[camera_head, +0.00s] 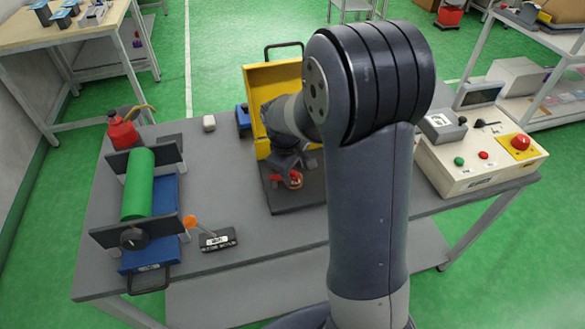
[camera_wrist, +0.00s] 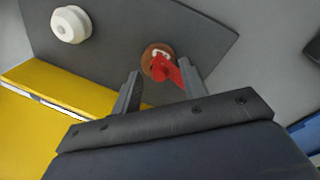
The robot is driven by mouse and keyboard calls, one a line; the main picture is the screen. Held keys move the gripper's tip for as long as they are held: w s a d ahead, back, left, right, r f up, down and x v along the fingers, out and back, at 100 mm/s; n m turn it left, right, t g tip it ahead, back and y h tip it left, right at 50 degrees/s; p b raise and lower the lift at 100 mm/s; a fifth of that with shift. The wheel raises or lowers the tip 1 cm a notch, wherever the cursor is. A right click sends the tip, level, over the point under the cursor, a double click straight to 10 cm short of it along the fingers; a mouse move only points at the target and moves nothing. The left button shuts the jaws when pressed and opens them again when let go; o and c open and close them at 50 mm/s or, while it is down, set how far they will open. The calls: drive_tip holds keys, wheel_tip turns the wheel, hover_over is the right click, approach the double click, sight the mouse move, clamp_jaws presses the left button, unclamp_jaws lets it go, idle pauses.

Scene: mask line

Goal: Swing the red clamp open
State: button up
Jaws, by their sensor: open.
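The red clamp (camera_wrist: 166,68) shows in the wrist view on a round brown piece (camera_wrist: 148,57) that sits on a dark grey plate (camera_wrist: 205,30). My gripper (camera_wrist: 159,70) is open, one finger on each side of the clamp. The right finger is close beside the red part; I cannot tell whether it touches. In the head view my gripper (camera_head: 291,172) is over the dark plate (camera_head: 305,197) in front of a yellow box (camera_head: 259,92). There the clamp is mostly hidden by the gripper, with a little red and brown showing.
A white round knob (camera_wrist: 70,24) stands on the dark plate. Left on the table (camera_head: 215,170) are a green roll (camera_head: 138,185) in a blue-based stand, a red can (camera_head: 121,132) and an orange-knobbed lever (camera_head: 190,221). A control box (camera_head: 470,170) stands at the right.

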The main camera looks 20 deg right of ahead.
drive_tip(key=shift+c, duration=0.3)
clamp_jaws()
drive_tip(key=shift+s, duration=0.1)
drive_tip(key=m, duration=0.2)
drive_tip(key=s+a+m+b, duration=0.1)
drive_tip(key=m, duration=0.1)
drive_tip(key=shift+s+g, duration=0.15)
drive_tip(key=shift+g, duration=0.25)
drive_tip(key=m, duration=0.1)
drive_tip(key=a+m, duration=0.1)
drive_tip(key=shift+s+m, duration=0.35)
drive_tip(key=shift+m, duration=0.05)
drive_tip(key=m, duration=0.1)
drive_tip(key=a+m+g, duration=0.1)
drive_tip(key=m, duration=0.1)
drive_tip(key=shift+s+a, duration=0.15)
drive_tip(key=shift+s, duration=0.2)
drive_tip(key=shift+a+m+g, duration=0.2)
drive_tip(key=shift+a+m, duration=0.25)
drive_tip(key=shift+m, duration=0.7)
drive_tip(key=shift+a+m+g, duration=0.2)
drive_tip(key=shift+a+m, duration=0.2)
drive_tip(key=shift+m, duration=0.75)
